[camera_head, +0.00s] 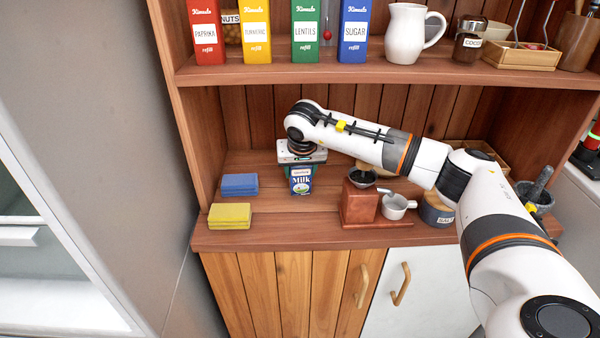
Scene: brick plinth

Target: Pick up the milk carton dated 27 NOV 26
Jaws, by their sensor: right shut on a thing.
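A small blue and white milk carton (301,182) stands upright on the wooden counter, just under my right gripper (302,162). The gripper comes down from above and is shut on the carton's top part, which it hides. The carton's front shows the word Milk; the date on it is too small to read. I cannot tell whether its base touches the counter. No other milk carton is in view. My left gripper is out of view.
Above, a shelf (270,72) bears refill boxes and a white jug (404,35). The counter's front middle is clear.

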